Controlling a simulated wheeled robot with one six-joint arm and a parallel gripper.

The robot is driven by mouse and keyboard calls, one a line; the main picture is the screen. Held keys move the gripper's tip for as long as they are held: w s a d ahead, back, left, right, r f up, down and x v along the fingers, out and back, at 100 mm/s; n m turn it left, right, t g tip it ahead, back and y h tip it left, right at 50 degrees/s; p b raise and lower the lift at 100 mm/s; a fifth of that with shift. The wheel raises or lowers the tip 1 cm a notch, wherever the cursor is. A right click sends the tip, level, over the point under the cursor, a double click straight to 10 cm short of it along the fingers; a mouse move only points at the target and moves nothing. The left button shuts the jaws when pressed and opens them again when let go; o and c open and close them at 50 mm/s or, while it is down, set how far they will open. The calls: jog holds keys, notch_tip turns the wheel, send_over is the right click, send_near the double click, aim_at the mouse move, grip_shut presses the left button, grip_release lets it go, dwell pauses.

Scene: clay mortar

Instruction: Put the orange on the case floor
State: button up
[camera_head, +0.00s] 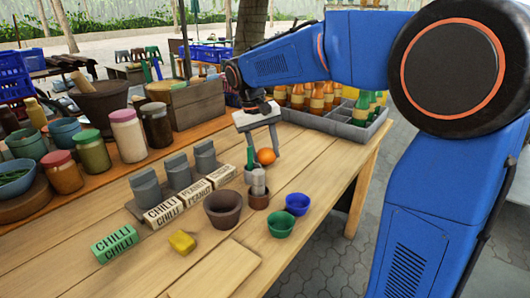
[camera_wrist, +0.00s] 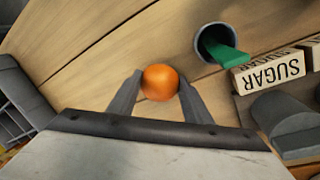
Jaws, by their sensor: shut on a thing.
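The orange (camera_head: 266,156) is a small round orange fruit near the table's far middle. My gripper (camera_head: 264,153) reaches down over it, with one finger on each side. In the wrist view the orange (camera_wrist: 160,82) sits between the two grey fingertips (camera_wrist: 158,90), which are closed on it. I cannot tell surely whether it is clear of the table top. The grey case (camera_head: 352,132) stands to the right and behind, at the table's far edge. Bottles with orange and green contents stand in its compartments. Part of the case (camera_wrist: 22,98) shows at the wrist view's left edge.
A grey cup with a green utensil (camera_wrist: 222,45) stands close to the orange. Labelled blocks, including a sugar block (camera_wrist: 270,72), stand nearby. A brown pot (camera_head: 223,209), blue bowl (camera_head: 297,204) and green bowl (camera_head: 281,223) are nearer. Bare table lies between orange and case.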

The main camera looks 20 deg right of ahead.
jog(key=shift+f, duration=0.15)
jog(key=o, duration=1.1)
